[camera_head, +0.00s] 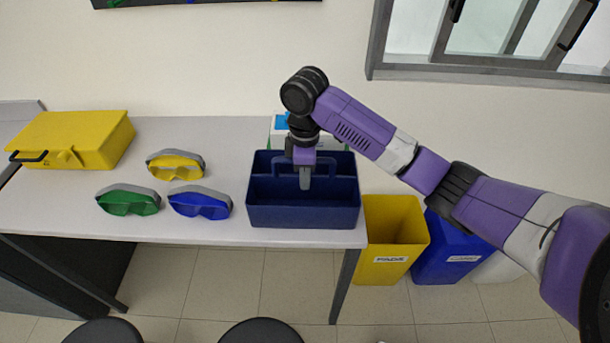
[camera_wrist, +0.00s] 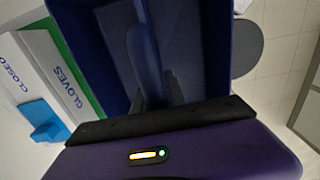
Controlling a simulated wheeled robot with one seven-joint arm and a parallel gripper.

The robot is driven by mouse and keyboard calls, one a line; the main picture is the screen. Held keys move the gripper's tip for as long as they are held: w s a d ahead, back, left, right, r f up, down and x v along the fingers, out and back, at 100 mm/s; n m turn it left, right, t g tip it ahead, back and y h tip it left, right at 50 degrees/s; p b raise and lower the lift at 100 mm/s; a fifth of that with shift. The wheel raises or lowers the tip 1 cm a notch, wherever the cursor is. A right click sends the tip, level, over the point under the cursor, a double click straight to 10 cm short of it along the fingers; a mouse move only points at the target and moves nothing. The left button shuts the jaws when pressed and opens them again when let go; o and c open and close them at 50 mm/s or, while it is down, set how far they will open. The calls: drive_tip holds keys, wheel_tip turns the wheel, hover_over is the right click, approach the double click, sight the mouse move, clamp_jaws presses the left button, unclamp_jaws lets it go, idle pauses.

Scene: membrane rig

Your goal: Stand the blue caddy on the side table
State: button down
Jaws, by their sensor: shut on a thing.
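The blue caddy (camera_head: 303,216) is a dark blue open box with a central handle, upright at the right end of a white table (camera_head: 240,238). I cannot tell whether its base touches the table top. My gripper (camera_head: 305,180) points down into it and is shut on the caddy's handle. In the wrist view the caddy (camera_wrist: 210,45) fills the middle, with its handle (camera_wrist: 145,60) running down to the jaws (camera_wrist: 160,95). The jaws are dark and partly hidden by the gripper body. I cannot tell which table the task calls the side table.
A yellow case (camera_head: 75,138) and yellow, green (camera_head: 130,202) and blue (camera_head: 200,204) goggles lie left on the table. A glove box (camera_wrist: 45,65) stands just behind the caddy. Yellow (camera_head: 393,245) and blue (camera_head: 450,250) bins stand right, stools (camera_head: 262,332) in front.

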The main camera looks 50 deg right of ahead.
drive_tip(key=c, duration=1.4)
unclamp_jaws()
drive_tip(key=shift+o, duration=0.2)
